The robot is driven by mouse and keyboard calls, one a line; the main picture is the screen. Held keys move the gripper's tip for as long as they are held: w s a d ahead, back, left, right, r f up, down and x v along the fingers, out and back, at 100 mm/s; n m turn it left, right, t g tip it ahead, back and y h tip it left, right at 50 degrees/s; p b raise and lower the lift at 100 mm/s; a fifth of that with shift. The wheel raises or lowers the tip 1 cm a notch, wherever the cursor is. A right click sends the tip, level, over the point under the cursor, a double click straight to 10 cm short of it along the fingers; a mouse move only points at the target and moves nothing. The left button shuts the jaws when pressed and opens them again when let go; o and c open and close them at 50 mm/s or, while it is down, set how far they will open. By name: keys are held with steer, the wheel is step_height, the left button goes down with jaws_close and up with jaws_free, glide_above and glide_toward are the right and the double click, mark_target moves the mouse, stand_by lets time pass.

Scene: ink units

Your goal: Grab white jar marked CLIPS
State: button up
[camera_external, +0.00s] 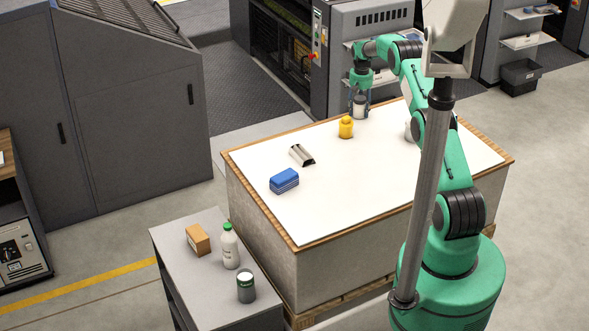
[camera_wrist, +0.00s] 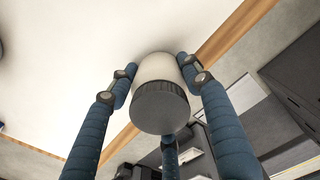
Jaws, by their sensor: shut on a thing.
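A white jar with a dark grey lid (camera_wrist: 160,105) sits between the blue fingers of my gripper (camera_wrist: 163,85) in the wrist view. The fingers are shut around its sides, one of them below it in the picture. In the external view my gripper (camera_external: 360,96) points down over the back of the white tabletop, with the jar (camera_external: 360,106) between its fingers. I cannot tell whether the jar's base touches the table. No CLIPS marking is readable in either view.
On the white tabletop (camera_external: 350,205) are a yellow container (camera_external: 346,127), a silver curved piece (camera_external: 302,155) and a blue stack (camera_external: 284,180). A whitish object (camera_external: 408,131) is partly hidden by my arm. A grey side cart (camera_external: 190,270) holds a box, bottle and jar.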

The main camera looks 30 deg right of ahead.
mark_target(361, 100)
steer(key=shift+r, duration=0.15)
steer(key=shift+r+b, duration=0.6)
steer(key=shift+r, duration=0.9)
steer(key=shift+s+a+r, duration=0.2)
steer(key=shift+s, duration=0.45)
steer(key=s+a+b, duration=0.1)
steer(key=s, duration=0.3)
steer(key=s+a+r+b, duration=0.1)
steer(key=s+a, duration=0.1)
steer(key=s, duration=0.3)
steer(key=s+a+b, duration=0.1)
steer(key=s, duration=0.4)
steer(key=shift+a+r, duration=0.15)
